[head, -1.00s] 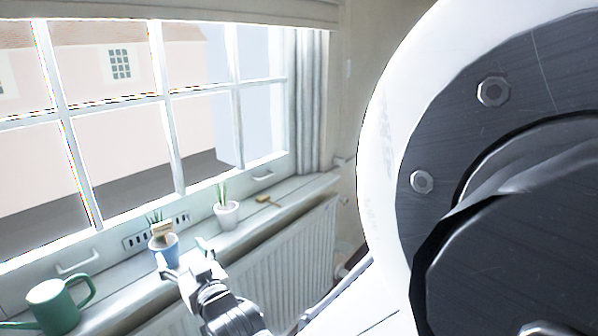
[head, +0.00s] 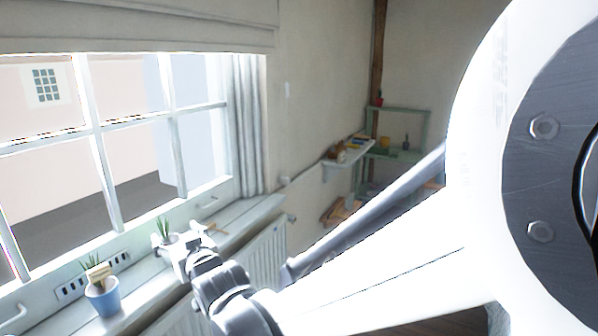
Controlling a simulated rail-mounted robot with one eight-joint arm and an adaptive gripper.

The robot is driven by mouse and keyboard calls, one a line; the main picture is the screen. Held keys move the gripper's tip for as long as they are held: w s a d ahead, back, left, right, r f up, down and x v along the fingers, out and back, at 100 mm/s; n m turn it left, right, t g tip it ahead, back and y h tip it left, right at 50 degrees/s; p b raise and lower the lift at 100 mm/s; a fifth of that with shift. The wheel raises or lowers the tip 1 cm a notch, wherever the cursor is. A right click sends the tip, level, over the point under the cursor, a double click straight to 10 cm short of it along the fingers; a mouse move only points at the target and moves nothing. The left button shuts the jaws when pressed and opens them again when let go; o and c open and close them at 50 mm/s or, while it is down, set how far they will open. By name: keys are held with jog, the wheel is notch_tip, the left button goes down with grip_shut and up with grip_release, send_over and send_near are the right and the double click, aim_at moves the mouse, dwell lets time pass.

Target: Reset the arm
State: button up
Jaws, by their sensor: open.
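My gripper (head: 179,237) is in the head view, left of centre, at the end of my grey wrist. Its fingers are spread and I see nothing held between them. It is over or in front of the windowsill (head: 248,212), by the white-potted plant (head: 163,228), whose pot it partly hides. I cannot tell how far apart they are. My large white arm link fills the right side of the view.
A blue pot (head: 104,299) with a plant and small tag stands on the sill to the left. A small yellowish object (head: 216,229) lies right of my gripper. A radiator (head: 268,252) is below the sill. Shelves (head: 398,150) with small objects stand at the back.

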jog(key=s+d+m+g+h+b, duration=0.1)
jog(key=s+d+m+h, duration=0.15)
jog(key=d, duration=1.15)
jog(key=s+d+m+g+h, duration=0.15)
jog(key=d+h, duration=0.25)
jog(key=d, duration=1)
jog(key=s+d+f+m+g+h, duration=0.1)
jog(key=s+d+f, duration=0.3)
jog(key=s+d, duration=0.5)
jog(key=s+d+f+m+g+h+b, duration=0.1)
jog(key=s+d+f+m+g+h, duration=0.1)
jog(key=s+d, duration=0.7)
jog(key=shift+s+d+f+m+h, duration=0.4)
jog(key=shift+f+h, duration=0.25)
jog(key=shift+f, duration=0.25)
jog(key=shift+w, duration=0.2)
